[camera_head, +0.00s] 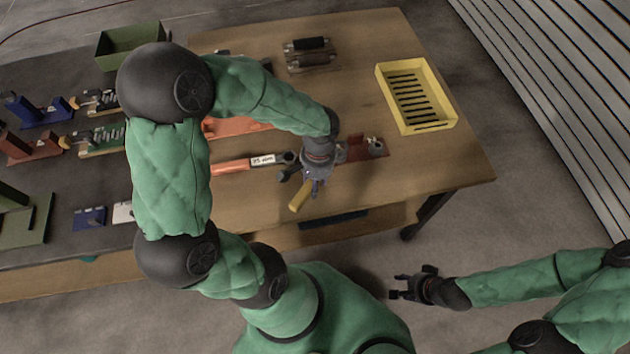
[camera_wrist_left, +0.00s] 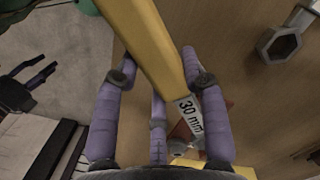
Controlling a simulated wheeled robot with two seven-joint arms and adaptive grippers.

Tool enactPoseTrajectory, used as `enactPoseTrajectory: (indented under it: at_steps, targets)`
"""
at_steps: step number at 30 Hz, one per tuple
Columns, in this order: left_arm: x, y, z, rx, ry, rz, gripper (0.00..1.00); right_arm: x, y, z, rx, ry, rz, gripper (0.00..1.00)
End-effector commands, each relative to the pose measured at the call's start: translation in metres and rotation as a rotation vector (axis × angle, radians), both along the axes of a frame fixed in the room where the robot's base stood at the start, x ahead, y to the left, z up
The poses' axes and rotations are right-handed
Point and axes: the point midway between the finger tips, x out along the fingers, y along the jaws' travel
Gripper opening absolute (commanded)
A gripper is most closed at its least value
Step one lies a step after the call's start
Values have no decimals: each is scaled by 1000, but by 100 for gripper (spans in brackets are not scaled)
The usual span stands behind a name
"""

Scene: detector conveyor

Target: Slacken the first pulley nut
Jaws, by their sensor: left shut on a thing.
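My left gripper (camera_head: 311,186) is over the front of the wooden table. In the left wrist view its purple fingers (camera_wrist_left: 160,90) are closed around the yellow handle of a wrench (camera_wrist_left: 155,45) labelled "30 mm". The same yellow handle (camera_head: 300,197) sticks out below the gripper in the head view. The wrench's working end is hidden. A red-brown plate with small metal parts (camera_head: 372,147) lies just right of the gripper; my wrist covers part of it. I cannot make out which part is the first pulley nut. My right gripper (camera_head: 400,287) is open and empty, off the table's front.
An orange wrench (camera_head: 232,167) labelled "25 mm" lies left of the left gripper. A yellow slotted crate (camera_head: 449,105) stands at the table's right. A dark roller fixture (camera_head: 308,60) is at the back. Several fixtures and a green bin (camera_head: 118,48) occupy the left side.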

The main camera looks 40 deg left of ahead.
Motion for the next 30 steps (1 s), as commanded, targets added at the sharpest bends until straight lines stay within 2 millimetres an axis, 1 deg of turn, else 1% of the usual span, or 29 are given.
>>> enactPoseTrajectory:
  at_steps: [16, 30]
  targets:
    - [0, 0, 0, 0, -1, -1, 0, 0, 0, 0, 0, 0, 0, 40]
    - [0, 0, -10, 0, -1, 0, 0, 0, 0, -8, 0, 0, 0, 40]
